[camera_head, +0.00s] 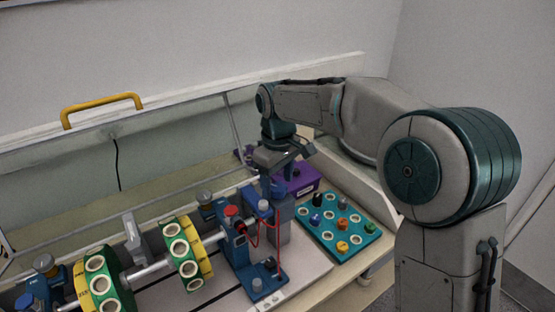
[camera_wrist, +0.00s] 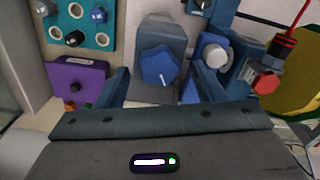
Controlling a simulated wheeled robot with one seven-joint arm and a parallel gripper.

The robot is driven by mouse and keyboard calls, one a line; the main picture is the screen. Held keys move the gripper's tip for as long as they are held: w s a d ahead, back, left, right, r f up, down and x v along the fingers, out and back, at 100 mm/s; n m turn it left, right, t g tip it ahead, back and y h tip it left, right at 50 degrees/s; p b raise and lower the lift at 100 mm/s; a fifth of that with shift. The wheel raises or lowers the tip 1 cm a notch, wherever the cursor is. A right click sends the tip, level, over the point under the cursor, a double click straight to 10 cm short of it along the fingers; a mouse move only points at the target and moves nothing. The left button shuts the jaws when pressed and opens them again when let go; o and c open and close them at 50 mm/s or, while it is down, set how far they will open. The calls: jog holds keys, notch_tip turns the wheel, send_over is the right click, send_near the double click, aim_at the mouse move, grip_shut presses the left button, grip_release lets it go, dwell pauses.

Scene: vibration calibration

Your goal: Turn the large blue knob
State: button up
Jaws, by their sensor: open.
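The large blue knob (camera_wrist: 159,66) is star-shaped with a white mark on its face. It sits on a grey block (camera_wrist: 163,31) in the wrist view. My gripper (camera_wrist: 162,75) is open, with one blue finger on each side of the knob. Gaps show between the fingers and the knob, and nothing is held. In the head view my gripper (camera_head: 272,182) points down over the grey block (camera_head: 279,222) at the right end of the shaft machine. There the knob is hard to tell apart from the blue fingers.
A purple box (camera_head: 302,181) stands just behind and right of the block. A teal board (camera_head: 337,228) with several small knobs lies at the right. A red-capped part (camera_wrist: 267,82) and red cable are close on the other side. Green-yellow discs (camera_head: 187,252) sit on the shaft.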

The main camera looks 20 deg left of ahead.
aim_at(281, 188)
notch_tip(281, 188, up, 13)
dwell(0.3)
jog(key=shift+d+f, duration=0.1)
dwell(0.5)
jog(key=s+d+f+m+t, duration=0.1)
jog(key=s+d+f+m, duration=0.15)
jog(key=d, duration=0.65)
jog(key=s+d+f+m+t, duration=0.1)
jog(key=s+d+m, duration=0.3)
jog(key=d, duration=0.5)
jog(key=s+d+f+m+t, duration=0.1)
jog(key=s+d+f+m, duration=0.5)
jog(key=s+d+f, duration=0.3)
jog(key=s+d, duration=0.3)
jog(key=s, duration=0.1)
jog(key=shift+f, duration=0.2)
jog(key=shift+d, duration=0.1)
jog(key=c, duration=0.6)
jog(key=shift+o, duration=0.2)
